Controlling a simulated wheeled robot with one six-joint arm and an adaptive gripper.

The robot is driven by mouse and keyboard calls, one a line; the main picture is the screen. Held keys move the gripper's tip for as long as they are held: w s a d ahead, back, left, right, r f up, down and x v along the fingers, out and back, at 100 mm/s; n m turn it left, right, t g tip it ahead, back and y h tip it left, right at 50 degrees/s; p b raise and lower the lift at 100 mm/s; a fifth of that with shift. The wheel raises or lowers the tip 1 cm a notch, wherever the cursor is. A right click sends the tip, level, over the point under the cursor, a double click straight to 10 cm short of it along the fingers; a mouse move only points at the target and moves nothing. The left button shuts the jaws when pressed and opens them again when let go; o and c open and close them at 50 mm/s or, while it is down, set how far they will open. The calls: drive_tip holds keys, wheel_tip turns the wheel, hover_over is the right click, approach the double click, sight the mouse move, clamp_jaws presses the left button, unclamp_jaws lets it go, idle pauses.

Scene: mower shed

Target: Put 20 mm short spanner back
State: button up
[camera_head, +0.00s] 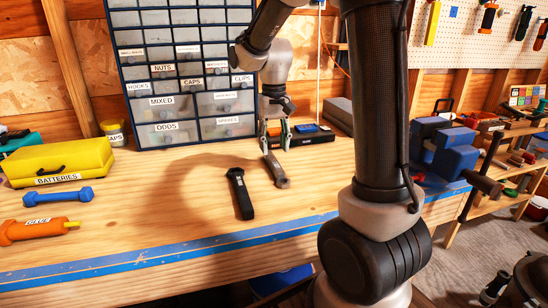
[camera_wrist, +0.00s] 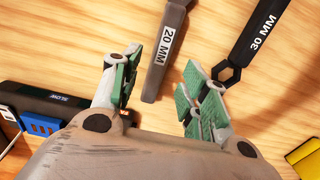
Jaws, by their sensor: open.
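The 20 mm spanner (camera_head: 276,172) is the short dark grey one lying flat on the wooden bench. In the wrist view the same spanner (camera_wrist: 164,48), labelled 20 MM, has its near end showing between the two green-padded fingers. My gripper (camera_head: 276,138) points down at the far end of this spanner; its fingers (camera_wrist: 162,80) are open, apart on either side of it. I see no contact, and cannot tell the exact height above the bench. No storage place marked for the spanner is visible.
A black 30 MM spanner (camera_head: 240,193) lies just left; it also shows in the wrist view (camera_wrist: 253,45). A dark box with blue parts (camera_head: 311,135) stands close right of my gripper. A labelled drawer cabinet (camera_head: 182,70) stands behind. Bench front is clear.

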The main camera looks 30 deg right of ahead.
sight(274, 161)
wheel_tip(274, 161, up, 6)
drive_tip(key=s+r+n+t, duration=0.15)
drive_tip(key=s+r, duration=0.25)
drive_tip(key=s, duration=0.8)
drive_tip(key=s+d+f+t, duration=0.1)
drive_tip(key=s+f+t, duration=0.1)
drive_tip(key=s, duration=0.8)
drive_tip(key=shift+n+t, duration=0.35)
drive_tip(key=shift+t, duration=0.2)
drive_tip(key=shift+o, duration=0.5)
